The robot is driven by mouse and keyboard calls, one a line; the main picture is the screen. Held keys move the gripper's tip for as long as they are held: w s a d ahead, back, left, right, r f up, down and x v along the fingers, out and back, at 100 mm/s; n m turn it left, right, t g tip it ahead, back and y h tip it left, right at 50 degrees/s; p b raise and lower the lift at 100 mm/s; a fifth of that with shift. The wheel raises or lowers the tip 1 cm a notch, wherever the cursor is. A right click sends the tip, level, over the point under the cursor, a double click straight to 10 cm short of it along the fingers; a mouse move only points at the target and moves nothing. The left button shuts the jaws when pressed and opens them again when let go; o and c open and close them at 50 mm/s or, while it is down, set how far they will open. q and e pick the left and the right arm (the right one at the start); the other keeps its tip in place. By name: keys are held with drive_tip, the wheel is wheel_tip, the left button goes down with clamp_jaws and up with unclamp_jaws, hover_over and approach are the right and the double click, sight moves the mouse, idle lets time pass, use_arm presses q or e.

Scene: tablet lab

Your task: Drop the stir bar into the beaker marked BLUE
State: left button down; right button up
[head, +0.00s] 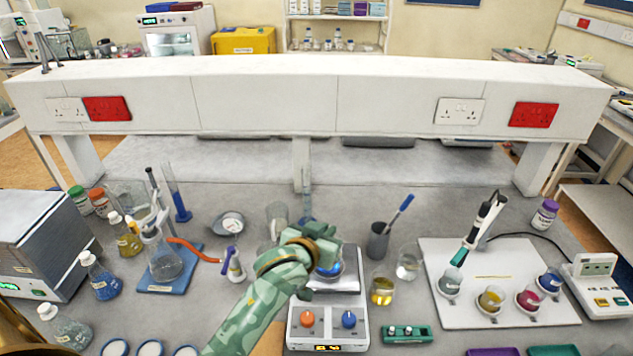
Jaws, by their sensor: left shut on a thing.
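My left gripper (318,249) comes in on a green arm from the bottom and is over the hotplate stirrer (328,325). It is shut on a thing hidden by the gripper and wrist. No stir bar shows in the open. A glass beaker with blue contents (329,268) is on the stirrer's plate, right below the gripper and partly covered by it. I cannot tell whether they touch. Its marking is not readable. A pot with blue contents (549,284) stands on the white board at the right. My right gripper is not in view.
A dark pen cup (377,243), a clear beaker (408,264) and a beaker with yellow liquid (382,291) stand right of the stirrer. A squat flask on a blue stand (168,263) is at left. A white shelf beam (310,95) crosses behind.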

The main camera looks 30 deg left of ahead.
use_arm(q)
drive_tip(key=w+a+p, duration=0.1)
drive_tip(key=p, duration=0.2)
drive_tip(key=a+r+p, duration=0.1)
drive_tip(key=p, duration=0.3)
drive_tip(key=shift+w+a+r+p, duration=0.25)
drive_tip(key=shift+w+a+p, duration=0.05)
drive_tip(key=shift+w, duration=0.1)
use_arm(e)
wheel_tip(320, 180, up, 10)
use_arm(q)
drive_tip(key=shift+f, duration=0.25)
wheel_tip(320, 180, down, 6)
drive_tip(key=b, duration=0.7)
drive_tip(key=shift+b, duration=0.3)
drive_tip(key=shift+r, duration=0.15)
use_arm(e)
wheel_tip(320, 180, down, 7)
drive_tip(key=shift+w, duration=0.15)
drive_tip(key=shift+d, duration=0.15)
use_arm(q)
drive_tip(key=c, duration=1.5)
unclamp_jaws()
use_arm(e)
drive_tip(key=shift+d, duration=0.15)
use_arm(q)
drive_tip(key=shift+o, duration=0.2)
